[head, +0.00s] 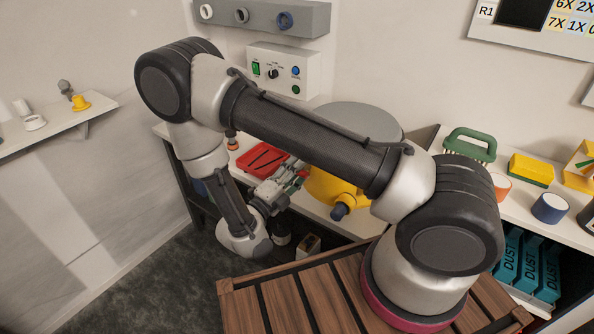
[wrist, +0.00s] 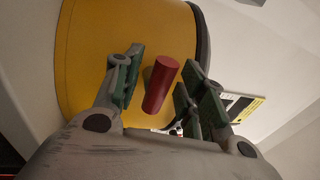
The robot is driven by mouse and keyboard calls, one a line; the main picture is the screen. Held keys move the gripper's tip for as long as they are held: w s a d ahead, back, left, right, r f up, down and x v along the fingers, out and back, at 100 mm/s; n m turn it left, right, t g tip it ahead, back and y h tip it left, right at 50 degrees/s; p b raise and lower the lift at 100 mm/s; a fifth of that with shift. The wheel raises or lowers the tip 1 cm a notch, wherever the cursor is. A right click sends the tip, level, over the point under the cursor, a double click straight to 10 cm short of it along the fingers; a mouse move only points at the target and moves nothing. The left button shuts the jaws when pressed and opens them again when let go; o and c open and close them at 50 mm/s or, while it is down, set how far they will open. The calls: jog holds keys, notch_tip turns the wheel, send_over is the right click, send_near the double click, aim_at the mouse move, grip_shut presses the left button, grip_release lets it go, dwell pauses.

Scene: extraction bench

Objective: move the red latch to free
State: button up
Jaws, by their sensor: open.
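The red latch (wrist: 161,84) is a short red cylinder sticking out from the yellow drum (wrist: 88,55) in the wrist view. My gripper (wrist: 164,72) is open, with one green-padded finger on each side of the latch. Gaps show on both sides; I cannot tell how deep the latch sits between the pads. In the head view, my gripper (head: 291,188) is at the left side of the yellow drum (head: 324,187), whose grey lid (head: 362,119) is partly behind my arm. A small red bit there is probably the latch.
A red tray (head: 262,160) lies on the bench left of the drum. A blue-ended knob (head: 340,211) juts from the drum's front. A green-handled brush (head: 469,145), a yellow block (head: 531,170) and cups stand to the right. A control box (head: 284,72) is on the wall behind.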

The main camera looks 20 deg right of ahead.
jog(key=v, duration=1.1)
jog(key=shift+s+a, duration=0.2)
jog(key=shift+a, duration=0.1)
